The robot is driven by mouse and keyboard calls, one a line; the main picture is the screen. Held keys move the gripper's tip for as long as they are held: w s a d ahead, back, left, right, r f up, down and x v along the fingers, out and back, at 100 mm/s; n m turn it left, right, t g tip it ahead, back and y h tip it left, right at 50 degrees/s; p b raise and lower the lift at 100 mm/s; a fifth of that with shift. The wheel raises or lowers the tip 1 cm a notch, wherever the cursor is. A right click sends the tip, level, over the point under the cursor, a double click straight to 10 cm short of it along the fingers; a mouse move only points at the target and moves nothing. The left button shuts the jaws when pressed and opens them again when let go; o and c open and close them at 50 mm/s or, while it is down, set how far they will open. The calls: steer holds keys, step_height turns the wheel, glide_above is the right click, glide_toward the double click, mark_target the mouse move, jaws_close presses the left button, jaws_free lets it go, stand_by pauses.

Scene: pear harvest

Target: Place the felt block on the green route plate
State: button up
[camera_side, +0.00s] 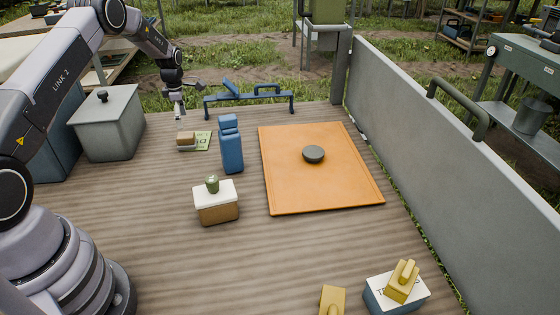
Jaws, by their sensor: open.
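A small brown block (186,135) with a pale layer under it, which looks like the felt block, sits at the left end of a flat green plate (202,142) near the back left of the table. The block overlaps the plate's left part; I cannot tell whether it rests wholly on it. Dark marks show on the plate's bare right part. My gripper (179,113) points down just above and behind the block, slightly to its left. It is open and empty, apart from the block.
A white-topped brown box (217,208) with a green item stands nearer. An orange mat (300,185) bears a dark disc (313,154). A grey lidded bin (110,130) stands left; a grey wall (450,150) bounds the right.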

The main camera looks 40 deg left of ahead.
step_height(320, 180, up, 8)
steer(key=d+m, duration=0.1)
step_height(320, 180, up, 14)
steer(key=m+t, duration=0.2)
steer(key=m, duration=0.4)
glide_above(188, 136)
steer(key=s+d, duration=0.3)
steer(key=d, duration=0.6)
steer(key=s+d+r+m, duration=0.5)
steer(key=s+d+r, duration=0.1)
steer(key=s+r, duration=0.15)
steer(key=s+d+r+m+t, duration=0.1)
steer(key=s+d+m, duration=0.2)
steer(key=s+m, duration=0.2)
steer(key=s+d+m+t, duration=0.1)
steer(key=s+d+m, duration=0.3)
steer(key=s, duration=0.6)
steer(key=s+d+r+m+t, duration=0.1)
steer(key=s+d+m, duration=0.2)
steer(key=s+m, duration=0.3)
steer(key=shift+s+d+r+t, duration=0.3)
steer(key=shift+s+d, duration=0.05)
steer(key=shift+s, duration=0.85)
